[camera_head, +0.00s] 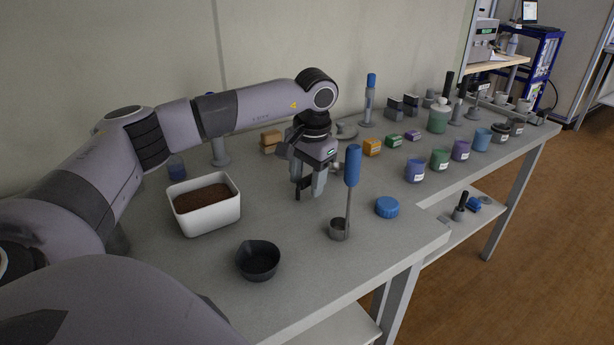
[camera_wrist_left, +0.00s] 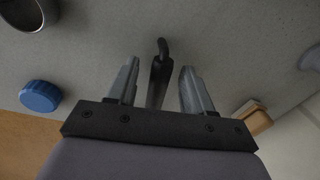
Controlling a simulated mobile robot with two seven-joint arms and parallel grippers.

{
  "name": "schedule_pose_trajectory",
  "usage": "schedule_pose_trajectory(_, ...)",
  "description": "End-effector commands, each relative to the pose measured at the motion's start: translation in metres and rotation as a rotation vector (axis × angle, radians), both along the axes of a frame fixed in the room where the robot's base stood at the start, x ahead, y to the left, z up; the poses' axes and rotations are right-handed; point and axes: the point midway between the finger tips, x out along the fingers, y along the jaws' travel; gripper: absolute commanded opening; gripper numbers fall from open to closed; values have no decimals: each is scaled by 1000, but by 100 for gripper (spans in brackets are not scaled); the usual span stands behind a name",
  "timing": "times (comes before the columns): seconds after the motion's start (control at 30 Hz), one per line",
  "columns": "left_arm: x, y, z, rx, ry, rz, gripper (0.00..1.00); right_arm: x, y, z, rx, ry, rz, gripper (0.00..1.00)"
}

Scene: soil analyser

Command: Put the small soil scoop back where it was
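The small scoop has a blue handle (camera_head: 352,166) on a thin upright shaft and a small metal cup (camera_head: 339,229) at its foot, on the table. Part of the metal cup also shows at the upper left corner of the left wrist view (camera_wrist_left: 27,14). My left gripper (camera_head: 310,190) points down over the table, to the left of the scoop and apart from it. Its fingers (camera_wrist_left: 160,84) are spread, with a slim dark hooked piece (camera_wrist_left: 159,72) between them and gaps on both sides. My right gripper is not in view.
A white tub of soil (camera_head: 205,221) stands left of the gripper. A black bowl (camera_head: 258,261) is near the front edge. A blue lid (camera_head: 387,207) lies right of the scoop. Several small jars and blocks line the table's right and back.

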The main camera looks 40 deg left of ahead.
Motion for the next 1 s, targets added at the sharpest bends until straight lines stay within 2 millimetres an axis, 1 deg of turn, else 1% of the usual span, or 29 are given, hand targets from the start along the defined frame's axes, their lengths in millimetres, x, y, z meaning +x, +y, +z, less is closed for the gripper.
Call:
schedule_pose_trajectory(0.27, 0, 0, 2, 0, 0, 0, 50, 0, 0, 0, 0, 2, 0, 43)
schedule_pose_trajectory(0.37, 0, -2, 12, -1, -2, 0, 50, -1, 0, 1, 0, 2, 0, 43)
schedule_pose_trajectory(0.6, -1, -6, 52, -1, -3, 0, 50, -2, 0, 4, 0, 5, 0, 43)
schedule_pose_trajectory(0.7, -1, -8, 63, 0, -1, 0, 50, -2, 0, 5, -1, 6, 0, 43)
schedule_pose_trajectory(0.8, -1, -8, 70, 0, -1, -1, 50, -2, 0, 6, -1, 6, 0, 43)
schedule_pose_trajectory(1.0, -1, -9, 71, 0, 0, 0, 50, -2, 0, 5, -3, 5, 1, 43)
